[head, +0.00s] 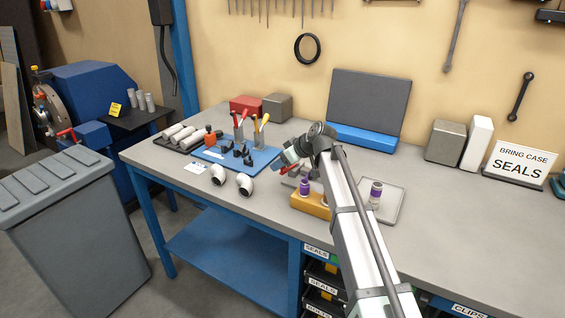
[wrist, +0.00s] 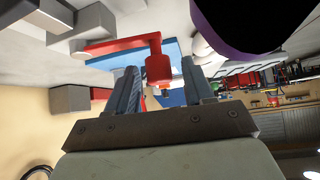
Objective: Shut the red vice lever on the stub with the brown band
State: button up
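The red vice lever (head: 286,170) shows beside my gripper (head: 287,157) at the middle of the bench. In the wrist view the lever (wrist: 158,65) is a red bar running left, with a thick red end between my fingers. My gripper (wrist: 162,92) is open, with a gap visible on both sides of that red end. A stub with a purple band (head: 304,187) stands just right of the lever, by a yellow block (head: 308,204). A large dark purple shape (wrist: 240,25) fills the top right of the wrist view. I see no brown band; the vice body is mostly hidden.
Another purple-banded piece (head: 376,190) stands on a grey tray (head: 394,204) to the right, behind my arm. Two pale elbow pipes (head: 244,184) lie left of the yellow block. A blue mat (head: 262,158) with tool cups lies behind.

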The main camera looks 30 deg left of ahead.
jog(key=shift+d, duration=0.1)
jog(key=v, duration=1.3)
jog(key=shift+d+r, duration=0.2)
jog(key=shift+r, duration=0.1)
jog(key=shift+c, duration=0.2)
